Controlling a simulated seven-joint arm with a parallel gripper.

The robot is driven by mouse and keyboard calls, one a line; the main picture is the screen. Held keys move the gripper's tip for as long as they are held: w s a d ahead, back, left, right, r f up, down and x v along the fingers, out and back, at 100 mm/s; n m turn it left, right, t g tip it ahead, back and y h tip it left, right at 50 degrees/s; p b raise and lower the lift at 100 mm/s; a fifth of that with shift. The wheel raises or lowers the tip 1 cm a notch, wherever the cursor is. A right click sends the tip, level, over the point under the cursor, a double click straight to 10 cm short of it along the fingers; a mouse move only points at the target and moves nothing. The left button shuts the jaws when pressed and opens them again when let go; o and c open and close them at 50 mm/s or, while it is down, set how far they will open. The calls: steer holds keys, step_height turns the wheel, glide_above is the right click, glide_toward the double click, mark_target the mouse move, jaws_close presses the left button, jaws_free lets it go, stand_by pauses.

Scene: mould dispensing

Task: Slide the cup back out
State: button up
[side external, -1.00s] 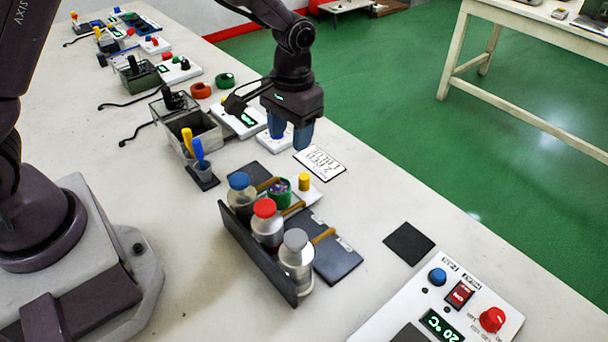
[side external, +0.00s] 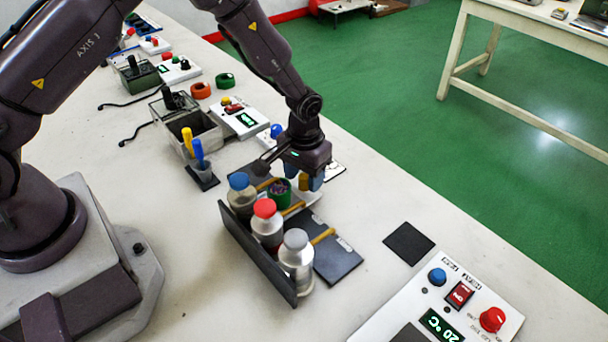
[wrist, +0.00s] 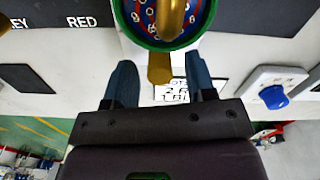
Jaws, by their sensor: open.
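The green cup (side external: 280,192) sits on a white base beside the bottle rack, next to a yellow post (side external: 304,182). In the wrist view the fingers (wrist: 159,75) stand either side of the yellow post (wrist: 160,70), with visible gaps. Whether the fingertips reach far down the post is hard to tell.
Three bottles with blue (side external: 239,181), red (side external: 264,208) and grey (side external: 296,240) caps stand in a dark rack (side external: 255,260) with gold spouts. A control panel (side external: 450,300) is at lower right. A black square pad (side external: 409,243) lies between on clear table.

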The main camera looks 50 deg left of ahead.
steer(key=shift+f, duration=0.2)
jaws_close()
steer(key=a, duration=1)
steer(key=shift+a, duration=0.4)
steer(key=shift+c, duration=0.7)
jaws_free()
steer(key=shift+o, duration=0.7)
steer(key=shift+d, duration=0.1)
steer(key=shift+r, duration=0.1)
